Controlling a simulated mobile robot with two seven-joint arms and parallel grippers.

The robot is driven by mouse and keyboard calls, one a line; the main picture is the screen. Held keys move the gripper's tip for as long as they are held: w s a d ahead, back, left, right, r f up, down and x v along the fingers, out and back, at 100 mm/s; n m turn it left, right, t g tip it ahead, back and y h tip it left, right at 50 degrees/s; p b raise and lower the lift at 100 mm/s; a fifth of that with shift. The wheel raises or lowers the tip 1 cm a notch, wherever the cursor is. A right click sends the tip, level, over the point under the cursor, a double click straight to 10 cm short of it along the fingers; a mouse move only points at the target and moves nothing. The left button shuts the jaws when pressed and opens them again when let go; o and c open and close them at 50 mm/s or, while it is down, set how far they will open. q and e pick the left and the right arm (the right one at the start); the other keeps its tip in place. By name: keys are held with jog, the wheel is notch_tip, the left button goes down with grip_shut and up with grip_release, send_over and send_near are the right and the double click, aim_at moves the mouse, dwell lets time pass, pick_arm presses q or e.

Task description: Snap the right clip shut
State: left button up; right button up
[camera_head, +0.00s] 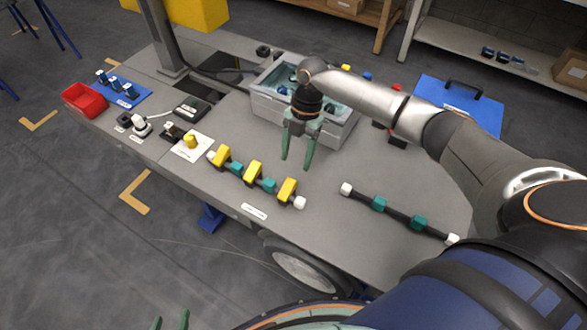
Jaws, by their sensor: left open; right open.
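A dark bar with white ends (299,202) lies on the grey bench and carries yellow clips and teal pieces. Its right clip (287,189) is yellow, beside the middle clip (253,172) and left clip (221,155). Whether each is open or shut is too small to tell. My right gripper (296,163) has green fingers pointing down, apart and empty, in front of the grey bin and above and behind the right clip. My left gripper (170,321) shows only its green fingertips, apart, at the bottom edge, away from the bench.
A second bar with teal pieces (398,214) lies to the right. Behind stand a grey bin (268,107) and a blue case (478,116). At left are a red bin (84,100), a blue tray (136,96) and a white plate (188,153) with a yellow part.

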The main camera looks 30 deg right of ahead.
jog(key=v, duration=0.6)
dwell(0.3)
